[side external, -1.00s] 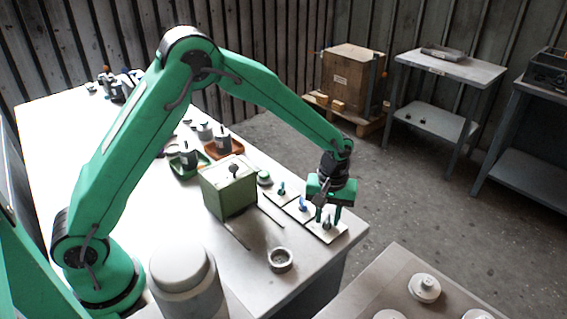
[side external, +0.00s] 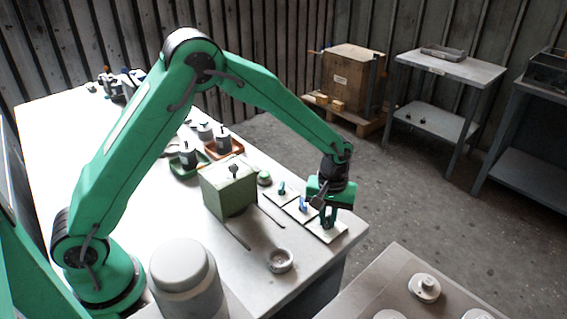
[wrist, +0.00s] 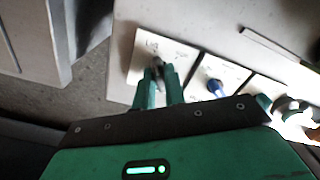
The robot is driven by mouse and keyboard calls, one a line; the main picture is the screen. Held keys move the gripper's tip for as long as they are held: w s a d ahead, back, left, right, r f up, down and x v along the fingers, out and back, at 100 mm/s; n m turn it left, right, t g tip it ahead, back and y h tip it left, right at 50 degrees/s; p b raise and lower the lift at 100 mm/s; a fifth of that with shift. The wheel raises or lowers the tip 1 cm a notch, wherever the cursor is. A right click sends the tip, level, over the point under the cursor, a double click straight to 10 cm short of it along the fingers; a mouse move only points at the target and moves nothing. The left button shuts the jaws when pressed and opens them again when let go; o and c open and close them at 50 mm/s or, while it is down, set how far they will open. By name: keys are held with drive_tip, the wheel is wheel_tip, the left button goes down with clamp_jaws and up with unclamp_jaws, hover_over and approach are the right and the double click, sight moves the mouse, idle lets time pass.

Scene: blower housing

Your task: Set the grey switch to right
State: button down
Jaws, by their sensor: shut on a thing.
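The grey switch (wrist: 158,64) stands on a pale square plate (wrist: 180,54) at the table's corner; in the side view its plate (side external: 338,233) shows below my gripper. My gripper (side external: 328,226) points down over this plate, its fingers drawn together on the switch's lever. In the wrist view the two green fingertips (wrist: 158,76) close around the dark lever. The fingers hide most of the lever, so I cannot tell clearly which way it leans.
A blue switch (side external: 303,204) and a teal switch (side external: 282,188) stand on neighbouring plates in the same row. A green box (side external: 230,190) with a knob on top and a round grey cup (side external: 280,260) are nearby. The table edge is close to the grey switch.

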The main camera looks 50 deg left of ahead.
drive_tip(key=shift+m, duration=4.8)
drive_tip(key=shift+r+m, duration=0.1)
drive_tip(key=shift+m, duration=1.8)
drive_tip(key=c, duration=1.6)
unclamp_jaws()
